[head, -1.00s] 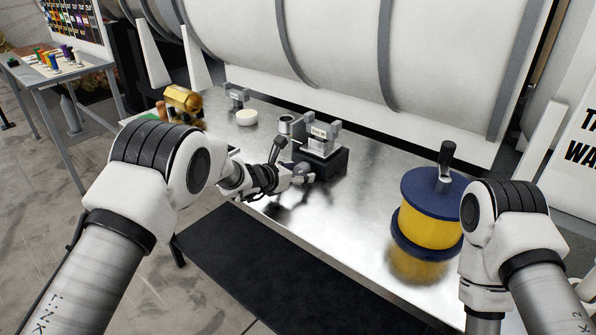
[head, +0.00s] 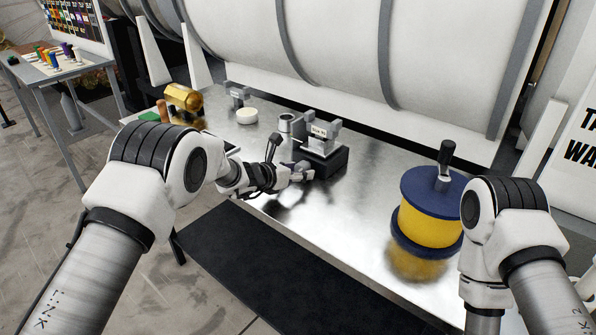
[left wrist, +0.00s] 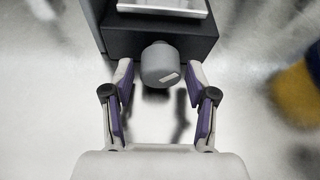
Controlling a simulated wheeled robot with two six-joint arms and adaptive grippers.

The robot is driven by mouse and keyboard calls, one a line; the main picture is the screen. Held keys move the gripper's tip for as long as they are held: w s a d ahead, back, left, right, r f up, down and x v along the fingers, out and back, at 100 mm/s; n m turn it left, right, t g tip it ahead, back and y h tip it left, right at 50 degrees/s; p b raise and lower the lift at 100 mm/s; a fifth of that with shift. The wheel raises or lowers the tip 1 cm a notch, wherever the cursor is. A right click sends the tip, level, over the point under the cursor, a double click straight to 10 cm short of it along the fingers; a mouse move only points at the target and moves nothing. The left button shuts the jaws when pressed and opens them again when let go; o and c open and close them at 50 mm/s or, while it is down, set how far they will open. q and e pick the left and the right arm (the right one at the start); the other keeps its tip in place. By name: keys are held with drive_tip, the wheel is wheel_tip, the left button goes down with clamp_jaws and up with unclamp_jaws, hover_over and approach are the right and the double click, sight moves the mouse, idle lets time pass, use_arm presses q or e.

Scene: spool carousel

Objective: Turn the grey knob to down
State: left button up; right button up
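The grey knob (left wrist: 159,66) sticks out from the front of a black box (left wrist: 158,38) in the left wrist view. A pale mark on its face lies toward its lower right. My left gripper (left wrist: 159,82) is open, with one purple-padded finger on each side of the knob. A gap shows between each finger and the knob. In the head view the black box (head: 332,165) stands on the bench, and my left gripper (head: 301,173) is at its front left. I cannot make out the knob clearly there. My right gripper is out of view.
The metal bench (head: 345,213) is bare before the box. A grey bracket (head: 320,137) tops the box, with a small metal cylinder (head: 286,123) behind left. A blue and yellow spool (head: 430,212) with a crank stands right. A white disc (head: 247,117) lies farther back.

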use_arm(q)
drive_tip(key=v, duration=1.1)
drive_tip(key=shift+s+a+r, duration=0.2)
drive_tip(key=shift+a, duration=0.05)
drive_tip(key=shift+s, duration=0.15)
